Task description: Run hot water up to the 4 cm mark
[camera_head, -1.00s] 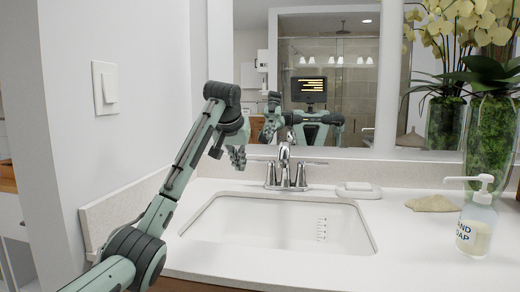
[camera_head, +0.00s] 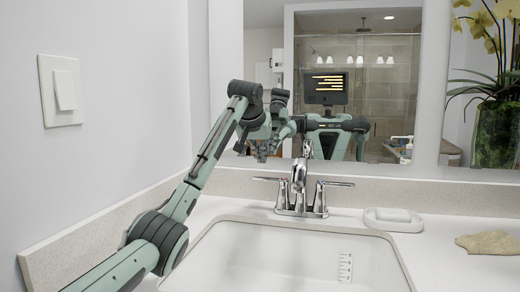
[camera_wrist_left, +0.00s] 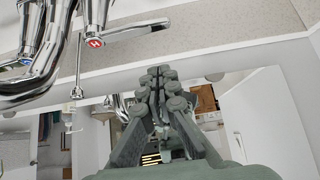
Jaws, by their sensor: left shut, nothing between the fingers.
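A chrome faucet (camera_head: 299,182) with two lever handles stands behind the white sink basin (camera_head: 240,262). A scale strip (camera_head: 345,267) is on the basin's wall; its figures are too small to read. I see no water stream. In the left wrist view the faucet (camera_wrist_left: 45,70) appears upside down, and the hot lever (camera_wrist_left: 120,34) has a red H cap. It corresponds to the left lever (camera_head: 265,179) in the head view. My left gripper (camera_head: 262,152) is shut and empty, above and behind that lever, apart from it. Its shut fingers (camera_wrist_left: 160,76) show in the wrist view. My right gripper is out of view.
A mirror (camera_head: 380,110) stands behind the counter and reflects me. A white soap dish (camera_head: 393,219) and a tan stone-like piece (camera_head: 489,242) lie right of the faucet. A plant vase (camera_head: 495,130) is at far right. A wall with a switch (camera_head: 62,90) is at left.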

